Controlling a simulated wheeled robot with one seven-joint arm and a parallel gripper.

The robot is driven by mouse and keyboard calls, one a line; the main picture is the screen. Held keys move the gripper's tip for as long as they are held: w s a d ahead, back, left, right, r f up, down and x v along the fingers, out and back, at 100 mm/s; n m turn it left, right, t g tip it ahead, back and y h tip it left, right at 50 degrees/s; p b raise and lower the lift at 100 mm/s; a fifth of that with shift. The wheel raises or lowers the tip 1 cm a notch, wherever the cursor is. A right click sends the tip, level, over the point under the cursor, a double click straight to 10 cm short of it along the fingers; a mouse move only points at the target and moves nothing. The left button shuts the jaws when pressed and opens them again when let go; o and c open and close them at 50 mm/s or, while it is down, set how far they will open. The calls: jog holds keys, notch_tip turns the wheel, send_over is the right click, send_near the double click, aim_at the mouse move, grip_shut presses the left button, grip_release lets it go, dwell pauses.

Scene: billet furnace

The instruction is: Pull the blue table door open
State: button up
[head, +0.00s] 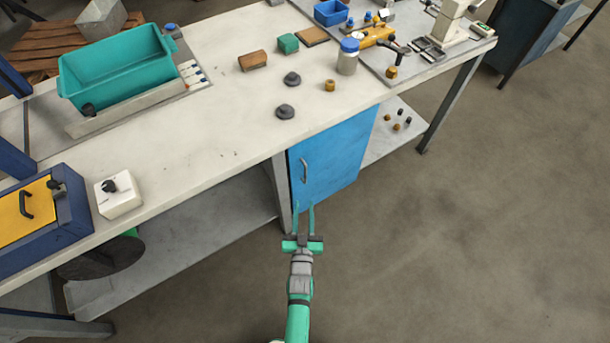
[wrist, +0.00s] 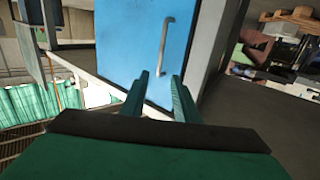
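The blue table door (head: 332,155) sits under the long workbench and looks shut. Its grey bar handle (head: 304,170) is near the door's left edge in the head view. In the wrist view the blue door (wrist: 125,45) fills the upper middle, with the handle (wrist: 163,48) upright on it. My green gripper (head: 303,218) is in front of the lower left of the door, below the handle. Its two fingers are spread apart and empty. In the wrist view the gripper (wrist: 161,95) points toward the handle, which appears beyond the fingertips.
The pale workbench top (head: 230,110) carries a teal bin (head: 115,70), a jar (head: 348,58) and small parts. A table leg (head: 279,190) stands just left of the door. A lower shelf (head: 190,240) extends left. The floor (head: 470,220) at right is clear.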

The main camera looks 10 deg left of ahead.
aim_at(305, 173)
jog(key=w, duration=0.4)
jog(key=w+a, duration=0.1)
jog(key=w, duration=0.8)
jog(key=shift+w+a+f, duration=0.1)
jog(key=shift+w+a, duration=0.15)
jog(key=shift+a, duration=0.1)
jog(key=shift+w, duration=0.1)
jog(key=shift+a, duration=0.2)
grip_shut()
jog(key=shift+d, duration=0.1)
